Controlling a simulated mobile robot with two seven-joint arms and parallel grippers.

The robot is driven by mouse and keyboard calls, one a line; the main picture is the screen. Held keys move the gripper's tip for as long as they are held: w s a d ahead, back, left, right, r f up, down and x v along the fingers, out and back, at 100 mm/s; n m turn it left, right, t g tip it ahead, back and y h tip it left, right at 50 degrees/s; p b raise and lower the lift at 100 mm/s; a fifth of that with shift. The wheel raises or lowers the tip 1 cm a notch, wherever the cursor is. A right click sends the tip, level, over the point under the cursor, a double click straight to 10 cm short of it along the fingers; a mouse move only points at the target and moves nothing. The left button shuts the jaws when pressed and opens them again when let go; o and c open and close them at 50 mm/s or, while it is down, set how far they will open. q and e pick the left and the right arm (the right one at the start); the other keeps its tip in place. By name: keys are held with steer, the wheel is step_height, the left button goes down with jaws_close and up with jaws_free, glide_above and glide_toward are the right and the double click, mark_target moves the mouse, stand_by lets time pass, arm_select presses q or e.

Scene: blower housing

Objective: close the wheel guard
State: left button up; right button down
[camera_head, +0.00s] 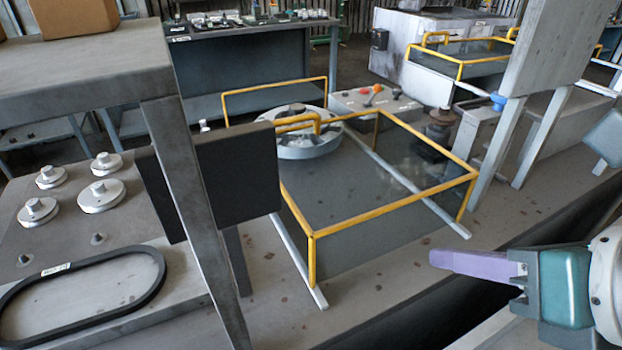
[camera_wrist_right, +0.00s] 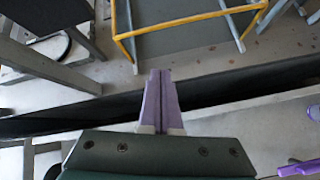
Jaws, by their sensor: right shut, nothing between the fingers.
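The wheel guard (camera_head: 390,208) is a yellow-framed box with see-through panels, in the middle of the head view. It sits across two pale rails (camera_head: 395,172) on the bench. A round grey wheel housing (camera_head: 300,148) is at its far left end, partly behind the yellow bars. The guard's near frame shows at the top of the right wrist view (camera_wrist_right: 180,22). My right gripper (camera_head: 435,257) is shut and empty, its purple fingers together (camera_wrist_right: 160,72), apart from the guard and to the right of its near corner. My left gripper is not seen.
A dark upright panel (camera_head: 222,178) and grey table leg (camera_head: 190,190) stand left of the guard. A black oval ring (camera_head: 85,310) lies at lower left. A control box (camera_head: 375,103) is behind. A dark gap runs along the bench's front. A purple piece (camera_wrist_right: 300,168) is unclear.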

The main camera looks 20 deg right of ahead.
mark_target(364, 245)
steer(key=w+f+n+b, duration=0.1)
steer(key=w+f, duration=0.1)
steer(key=f, duration=0.1)
steer(key=w+f+n+b, duration=0.1)
steer(key=w+f, duration=0.1)
steer(key=f, duration=0.2)
steer(key=w+f+n+b, duration=0.1)
steer(key=w+f+b, duration=0.1)
steer(key=w+f, duration=0.1)
steer(key=shift+f+n, duration=0.3)
steer(key=shift+f, duration=0.2)
steer(key=w, duration=0.2)
steer(key=shift+w+a+r, duration=0.1)
steer(key=shift+w+r, duration=0.05)
steer(key=shift+w, duration=0.15)
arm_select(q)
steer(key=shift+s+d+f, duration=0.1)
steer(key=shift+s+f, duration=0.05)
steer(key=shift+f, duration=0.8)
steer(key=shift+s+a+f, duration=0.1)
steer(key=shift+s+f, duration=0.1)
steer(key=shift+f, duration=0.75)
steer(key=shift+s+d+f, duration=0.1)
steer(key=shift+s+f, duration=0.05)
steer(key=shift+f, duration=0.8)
arm_select(e)
steer(key=shift+w, duration=0.6)
steer(key=shift+w+a, duration=0.1)
steer(key=shift+w, duration=0.05)
